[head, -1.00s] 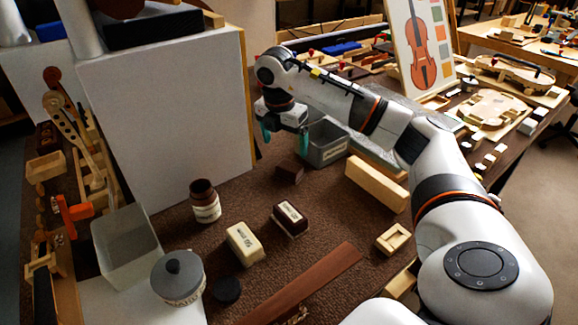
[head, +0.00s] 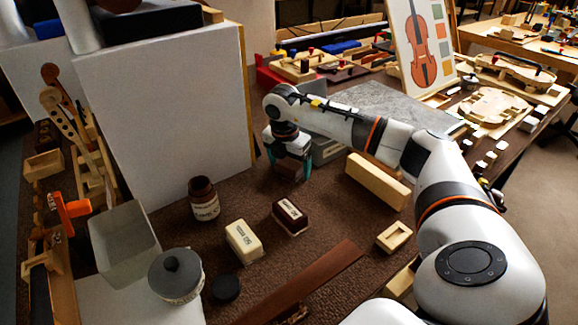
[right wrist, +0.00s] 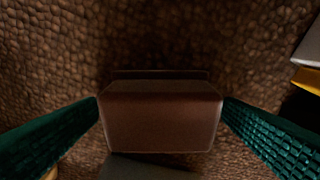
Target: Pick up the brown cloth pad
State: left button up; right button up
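The brown cloth pad (head: 289,171) is a small dark brown block on the brown mat, partly hidden by my right gripper in the head view. My right gripper (head: 289,163) points down over it, one teal finger on each side. In the right wrist view the pad (right wrist: 160,122) sits between the two fingertips (right wrist: 160,104), with its sides very close to both. The fingers look open around it; whether they touch it I cannot tell. My left gripper is not in view.
A grey bin (head: 326,149) stands right behind my right gripper. A tall white panel (head: 165,115) rises to the left.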

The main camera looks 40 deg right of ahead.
aim_at(289, 163)
jog(key=c, duration=0.9)
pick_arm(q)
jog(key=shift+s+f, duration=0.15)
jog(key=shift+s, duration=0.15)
pick_arm(e)
jog(key=shift+c, duration=0.6)
notch_tip(289, 163, up, 10)
jog(key=shift+r+p, duration=0.1)
jog(key=shift+p, duration=0.45)
jog(key=o, duration=0.4)
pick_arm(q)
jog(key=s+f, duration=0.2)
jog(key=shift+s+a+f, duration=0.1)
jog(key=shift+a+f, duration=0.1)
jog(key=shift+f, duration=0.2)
pick_arm(e)
jog(key=c, duration=0.3)
